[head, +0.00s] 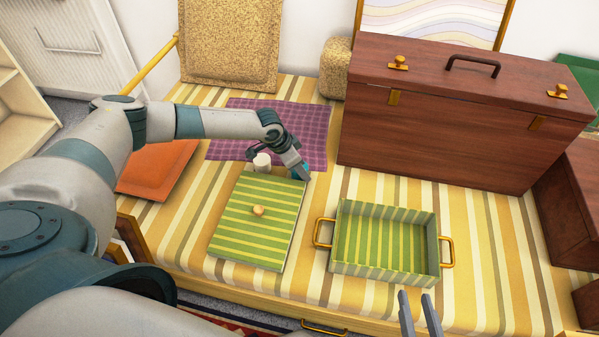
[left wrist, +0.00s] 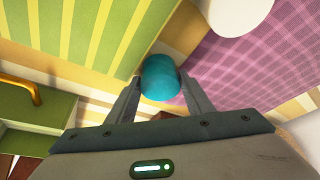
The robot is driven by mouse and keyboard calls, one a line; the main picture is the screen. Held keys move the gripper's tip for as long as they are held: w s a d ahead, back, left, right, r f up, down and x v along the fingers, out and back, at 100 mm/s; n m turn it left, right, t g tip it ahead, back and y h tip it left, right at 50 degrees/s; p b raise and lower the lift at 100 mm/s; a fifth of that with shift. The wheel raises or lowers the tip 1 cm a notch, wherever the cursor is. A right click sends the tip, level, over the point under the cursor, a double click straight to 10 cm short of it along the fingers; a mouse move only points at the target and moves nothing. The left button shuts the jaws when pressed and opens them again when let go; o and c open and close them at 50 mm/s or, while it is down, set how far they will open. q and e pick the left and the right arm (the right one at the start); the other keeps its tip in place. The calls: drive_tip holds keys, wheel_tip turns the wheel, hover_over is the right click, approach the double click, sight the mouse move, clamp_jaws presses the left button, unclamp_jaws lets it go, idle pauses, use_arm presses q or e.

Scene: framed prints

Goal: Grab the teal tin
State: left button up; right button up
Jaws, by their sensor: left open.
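The teal tin (left wrist: 160,77) is a small rounded teal object between the two fingers of my left gripper (left wrist: 160,84) in the left wrist view. The fingers are open, one on each side of it; I cannot tell whether they touch it. In the head view my left gripper (head: 303,174) reaches down beside the far right corner of the green striped lid (head: 246,232), and it hides most of the tin. My right gripper (head: 419,303) is open and empty at the bottom edge, in front of the green striped tray.
The green striped tray (head: 436,253) with gold handles stands to the right. A white cylinder (head: 262,162) stands behind the lid, near the purple checked cloth (head: 230,149). A large brown wooden case (head: 430,137) blocks the back right. An orange cushion (head: 157,166) lies at left.

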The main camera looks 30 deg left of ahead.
idle(0.4)
use_arm(q)
drive_tip(key=c, duration=0.8)
